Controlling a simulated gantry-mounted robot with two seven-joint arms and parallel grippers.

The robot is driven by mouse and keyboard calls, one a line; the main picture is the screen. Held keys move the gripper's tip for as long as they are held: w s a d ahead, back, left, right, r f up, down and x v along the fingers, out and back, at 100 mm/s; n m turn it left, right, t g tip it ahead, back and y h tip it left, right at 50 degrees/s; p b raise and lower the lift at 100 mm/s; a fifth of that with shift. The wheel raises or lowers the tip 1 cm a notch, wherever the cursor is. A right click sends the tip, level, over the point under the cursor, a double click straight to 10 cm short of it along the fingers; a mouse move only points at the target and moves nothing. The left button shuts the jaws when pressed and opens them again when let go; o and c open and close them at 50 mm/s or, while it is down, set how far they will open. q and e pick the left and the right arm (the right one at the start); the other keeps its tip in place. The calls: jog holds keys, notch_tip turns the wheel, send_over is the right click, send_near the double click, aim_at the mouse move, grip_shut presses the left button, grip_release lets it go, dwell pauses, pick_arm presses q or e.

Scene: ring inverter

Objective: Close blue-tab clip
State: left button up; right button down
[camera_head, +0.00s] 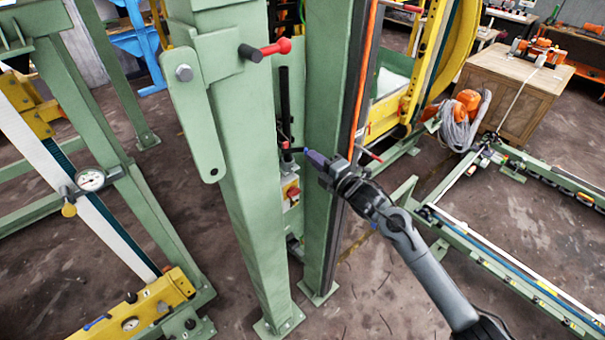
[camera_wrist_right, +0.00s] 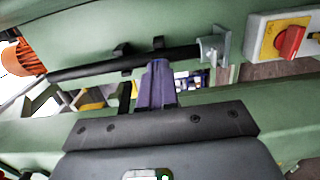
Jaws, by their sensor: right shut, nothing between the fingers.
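My right gripper (camera_head: 315,157) has purple fingers that are shut and empty. It points left at the gap between two green posts, at the height of a thin dark bar with a red end. In the right wrist view the shut fingers (camera_wrist_right: 157,82) point at a black rod (camera_wrist_right: 100,65) on a green surface; I cannot tell whether they touch it. Small dark clips sit along the rod, and a grey bracket (camera_wrist_right: 220,46) is at its right end. I cannot make out a blue tab on them. My left gripper is not in view.
The near green post (camera_head: 240,180) and the far green post (camera_head: 325,120) stand close beside my right gripper. A yellow box with a red switch (camera_wrist_right: 290,42) is right of the rod. A yellow block (camera_head: 135,312) with a small blue part lies at lower left.

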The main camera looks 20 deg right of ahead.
jog(key=shift+w+d+b, duration=0.45)
jog(key=shift+w+d, duration=0.05)
jog(key=shift+w, duration=0.2)
jog(key=shift+w+d+b, duration=0.45)
jog(key=shift+w, duration=0.2)
jog(key=shift+s, duration=0.1)
